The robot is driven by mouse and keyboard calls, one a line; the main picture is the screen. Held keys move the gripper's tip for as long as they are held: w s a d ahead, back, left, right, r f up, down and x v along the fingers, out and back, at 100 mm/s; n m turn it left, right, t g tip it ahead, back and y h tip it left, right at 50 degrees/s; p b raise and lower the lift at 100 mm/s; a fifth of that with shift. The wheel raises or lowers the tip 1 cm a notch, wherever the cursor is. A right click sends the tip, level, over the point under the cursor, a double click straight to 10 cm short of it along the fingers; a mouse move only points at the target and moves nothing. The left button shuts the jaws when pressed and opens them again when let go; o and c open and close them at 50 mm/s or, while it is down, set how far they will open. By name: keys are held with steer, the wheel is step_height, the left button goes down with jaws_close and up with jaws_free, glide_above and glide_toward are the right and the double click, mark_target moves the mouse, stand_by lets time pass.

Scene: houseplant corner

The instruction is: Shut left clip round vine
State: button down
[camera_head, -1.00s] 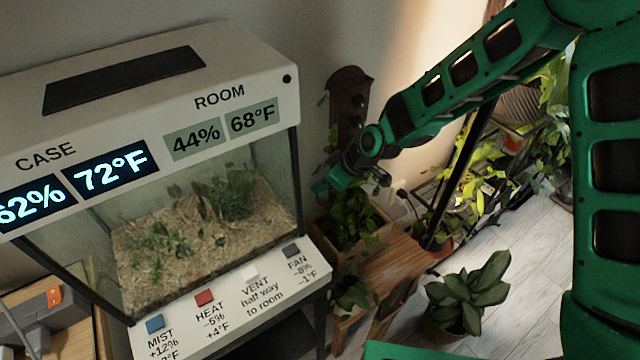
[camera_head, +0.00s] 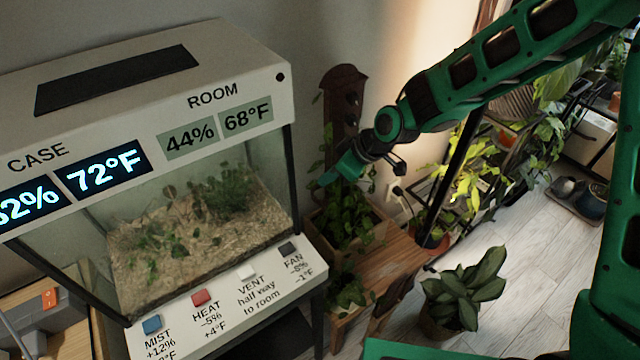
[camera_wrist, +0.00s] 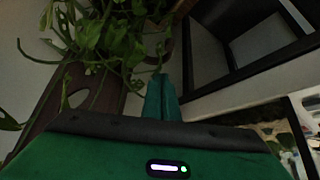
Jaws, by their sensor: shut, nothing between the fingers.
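My gripper (camera_head: 326,181) is shut and empty, in front of the brown wooden board (camera_head: 341,88) beside the case. Its two green fingers lie together in the wrist view (camera_wrist: 161,98). A leafy green vine (camera_head: 327,142) climbs by the board from the planter. In the wrist view the vine (camera_wrist: 112,38) hangs over the board (camera_wrist: 42,115), just beyond and left of the fingertips. Dark round fittings (camera_head: 352,98) show on the board's upper part. I cannot tell which is the left clip, or whether it is open or shut.
The glass case (camera_head: 200,235) with its row of buttons stands close on the left. A wooden planter (camera_head: 378,238) with leafy plants is below my gripper. A potted plant (camera_head: 465,290) stands on the floor at right, near bare floorboards (camera_head: 540,245).

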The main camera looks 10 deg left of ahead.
steer(key=shift+v, duration=1.75)
steer(key=shift+w, duration=0.1)
steer(key=s+d+r+m+h, duration=0.1)
steer(key=d+r+m+h, duration=0.25)
steer(key=d, duration=1.15)
steer(key=s+d+r+m+h, duration=0.25)
steer(key=d+m, duration=0.25)
steer(key=d, duration=1.1)
steer(key=s+d+r+m+g, duration=0.1)
steer(key=s+d+r+m, duration=0.2)
steer(key=s+d+m, duration=0.3)
steer(key=s+d+r+m+g, duration=0.1)
steer(key=s+d+m, duration=0.5)
steer(key=s+d, duration=0.6)
steer(key=s+r, duration=0.1)
steer(key=s, duration=0.5)
steer(key=shift+r, duration=0.4)
steer(key=shift+m, duration=0.25)
